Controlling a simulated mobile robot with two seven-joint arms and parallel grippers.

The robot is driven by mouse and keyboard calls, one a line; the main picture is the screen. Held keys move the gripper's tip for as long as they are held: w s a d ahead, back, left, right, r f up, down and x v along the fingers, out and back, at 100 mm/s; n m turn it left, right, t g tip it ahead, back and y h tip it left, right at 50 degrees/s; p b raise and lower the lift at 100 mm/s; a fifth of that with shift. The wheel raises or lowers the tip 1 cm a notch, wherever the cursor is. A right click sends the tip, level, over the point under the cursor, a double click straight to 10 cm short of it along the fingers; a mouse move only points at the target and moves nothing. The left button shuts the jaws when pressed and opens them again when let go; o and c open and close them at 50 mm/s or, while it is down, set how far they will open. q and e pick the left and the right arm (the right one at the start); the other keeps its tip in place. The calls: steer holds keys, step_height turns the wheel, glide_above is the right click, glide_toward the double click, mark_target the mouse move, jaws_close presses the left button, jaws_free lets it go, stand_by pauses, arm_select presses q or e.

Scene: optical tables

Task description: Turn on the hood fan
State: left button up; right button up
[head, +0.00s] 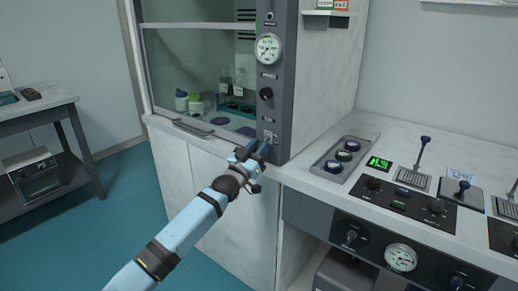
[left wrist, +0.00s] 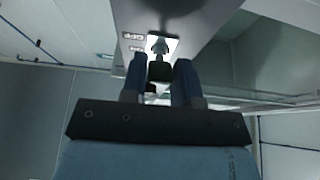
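The fume hood (head: 325,75) stands at the back centre, with a dark grey control panel (head: 281,105) on its right front post. Low on this panel is a small light switch plate (head: 270,135), partly hidden by my gripper. In the left wrist view the pale plate shows with a metal toggle switch (left wrist: 158,45) on it. My left gripper (head: 262,148) is at the panel, just below the plate. In the left wrist view its two blue fingers (left wrist: 160,70) are apart, with the toggle in line with the gap. I cannot tell whether they touch it. My right gripper is not in view.
Above the switch, the panel carries a black knob (head: 266,94) and a round gauge (head: 268,48). Bottles (head: 181,100) stand behind the hood's glass. The right counter holds a grey tray (head: 343,157) and a black control plate (head: 404,204). Open floor (head: 95,225) lies to the left.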

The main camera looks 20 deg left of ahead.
arm_select(q)
steer(key=c, duration=0.4)
steer(key=shift+r, duration=0.1)
